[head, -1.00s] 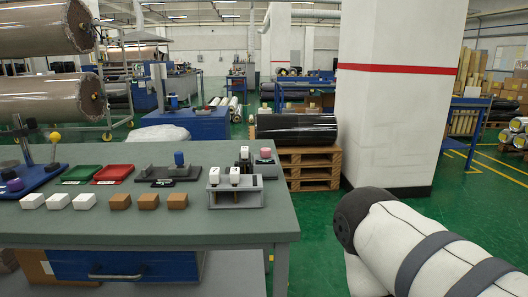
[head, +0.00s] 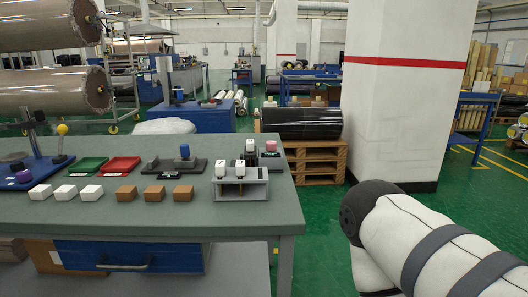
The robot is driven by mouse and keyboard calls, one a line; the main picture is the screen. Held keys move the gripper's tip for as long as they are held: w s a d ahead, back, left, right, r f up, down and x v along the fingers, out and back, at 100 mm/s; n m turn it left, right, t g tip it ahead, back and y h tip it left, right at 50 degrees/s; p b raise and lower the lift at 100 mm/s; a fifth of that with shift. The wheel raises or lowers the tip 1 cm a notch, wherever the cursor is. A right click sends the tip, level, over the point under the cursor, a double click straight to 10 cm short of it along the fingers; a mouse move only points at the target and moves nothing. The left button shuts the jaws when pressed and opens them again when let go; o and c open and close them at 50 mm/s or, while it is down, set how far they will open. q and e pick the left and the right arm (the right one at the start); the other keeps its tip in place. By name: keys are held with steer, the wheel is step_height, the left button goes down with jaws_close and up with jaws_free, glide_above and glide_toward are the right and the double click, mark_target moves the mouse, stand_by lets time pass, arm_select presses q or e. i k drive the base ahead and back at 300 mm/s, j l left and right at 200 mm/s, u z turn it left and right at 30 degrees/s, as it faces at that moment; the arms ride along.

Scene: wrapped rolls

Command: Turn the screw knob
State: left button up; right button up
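Several knobs show on the green-grey workbench (head: 240,213), and I cannot tell for sure which is the screw knob. A blue knob (head: 185,152) stands upright on a dark flat fixture (head: 160,169). A pink round knob (head: 271,145) tops a small grey box (head: 270,160) at the bench's right end. A purple knob (head: 24,176) sits low on a blue base (head: 36,183) at the left, near a lever with a yellow ball (head: 62,129). Neither of my grippers is in view.
White blocks (head: 65,192), brown blocks (head: 154,193), a green tray (head: 80,170), a red tray (head: 119,166) and a grey stand with white-topped parts (head: 256,187) share the bench.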

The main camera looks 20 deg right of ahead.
mark_target(272, 146)
steer(key=i+l+u, duration=0.1)
steer(key=l, duration=0.25)
steer(key=i+l, duration=0.3)
steer(key=i+l+u, duration=0.15)
steer(key=l, duration=0.3)
steer(key=i+l+u, duration=0.1)
steer(key=l, duration=0.3)
steer(key=i+l+u, duration=0.1)
steer(key=l, duration=0.3)
steer(key=i+l, duration=0.25)
steer(key=l, duration=0.15)
steer(key=u, duration=0.05)
